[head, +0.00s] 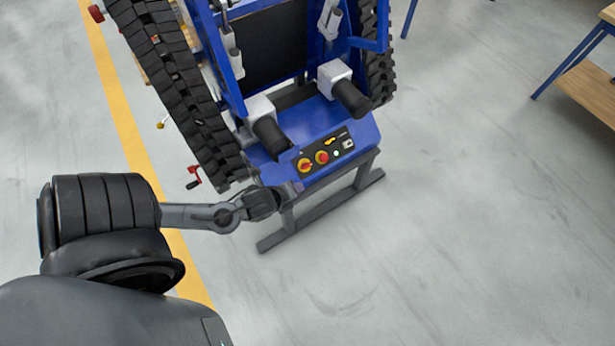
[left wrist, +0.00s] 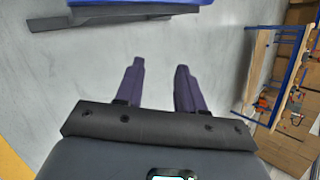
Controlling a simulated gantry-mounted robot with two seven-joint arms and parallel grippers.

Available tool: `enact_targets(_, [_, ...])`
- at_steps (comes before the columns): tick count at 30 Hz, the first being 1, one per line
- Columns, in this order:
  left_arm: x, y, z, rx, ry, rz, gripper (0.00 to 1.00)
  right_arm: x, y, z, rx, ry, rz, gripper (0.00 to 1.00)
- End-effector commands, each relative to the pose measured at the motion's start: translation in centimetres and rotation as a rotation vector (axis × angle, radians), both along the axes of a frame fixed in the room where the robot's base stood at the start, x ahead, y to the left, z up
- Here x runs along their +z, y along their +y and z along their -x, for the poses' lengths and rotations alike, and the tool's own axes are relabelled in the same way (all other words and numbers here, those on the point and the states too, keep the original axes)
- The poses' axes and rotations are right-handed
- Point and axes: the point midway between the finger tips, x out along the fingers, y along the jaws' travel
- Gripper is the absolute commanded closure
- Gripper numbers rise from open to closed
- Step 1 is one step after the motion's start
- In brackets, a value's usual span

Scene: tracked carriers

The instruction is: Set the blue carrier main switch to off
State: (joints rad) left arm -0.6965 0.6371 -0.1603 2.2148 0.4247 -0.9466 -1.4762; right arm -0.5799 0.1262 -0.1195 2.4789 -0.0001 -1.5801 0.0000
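The blue carrier (head: 362,135) stands on its dark stand in the head view, its control panel (head: 326,152) facing up towards me. My right gripper is not in view.
Black tracks (head: 178,85) flank the carrier, and two dark cylinders (head: 351,98) project above the panel. A red-handled lever (head: 194,178) sticks out at left. A workbench (head: 590,85) stands at the upper right. The grey floor right of the carrier is clear.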

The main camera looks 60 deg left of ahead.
Motion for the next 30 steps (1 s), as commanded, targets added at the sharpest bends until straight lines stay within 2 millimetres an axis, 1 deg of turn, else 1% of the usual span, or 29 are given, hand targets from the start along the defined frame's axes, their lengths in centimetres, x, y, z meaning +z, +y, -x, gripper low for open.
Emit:
enact_targets(1, [-4.3,1.3,-0.2,-0.082,0.005,-0.089,0.62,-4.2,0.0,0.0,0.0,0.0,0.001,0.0])
enact_targets(3, [-6.8,3.0,-0.6,-0.195,0.007,-0.217,0.62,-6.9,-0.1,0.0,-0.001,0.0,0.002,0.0])
enact_targets(5, [-8.9,4.4,-1.0,-0.292,0.011,-0.33,0.62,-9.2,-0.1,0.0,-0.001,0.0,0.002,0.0])
enact_targets(6, [-10.2,5.3,-1.3,-0.355,0.017,-0.408,0.62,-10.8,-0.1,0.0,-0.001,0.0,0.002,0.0])
enact_targets(8, [-12.1,6.6,-1.7,-0.449,0.024,-0.528,0.62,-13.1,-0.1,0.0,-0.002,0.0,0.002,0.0])
enact_targets(9, [-13.3,7.5,-2.0,-0.508,0.029,-0.609,0.62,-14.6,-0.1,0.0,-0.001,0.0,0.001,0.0])
enact_targets(12, [-15.9,9.5,-2.8,-0.651,0.047,-0.812,0.62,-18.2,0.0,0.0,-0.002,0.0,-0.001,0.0])
enact_targets(15, [-17.9,11.1,-3.6,-0.777,0.069,-1.005,0.62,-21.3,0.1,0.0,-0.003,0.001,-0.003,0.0])
enact_targets(18, [-19.3,12.3,-4.2,-0.877,0.09,-1.175,0.62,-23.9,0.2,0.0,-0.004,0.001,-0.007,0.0])
enact_targets(21, [-20.3,13.1,-4.8,-0.953,0.11,-1.316,0.62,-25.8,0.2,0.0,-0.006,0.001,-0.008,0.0])
enact_targets(25, [-21.0,13.8,-5.3,-1.019,0.13,-1.444,0.62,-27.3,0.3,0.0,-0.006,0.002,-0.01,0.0])
enact_targets(30, [-21.4,14.3,-6.0,-1.055,0.143,-1.524,0.62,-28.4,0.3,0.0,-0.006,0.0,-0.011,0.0])
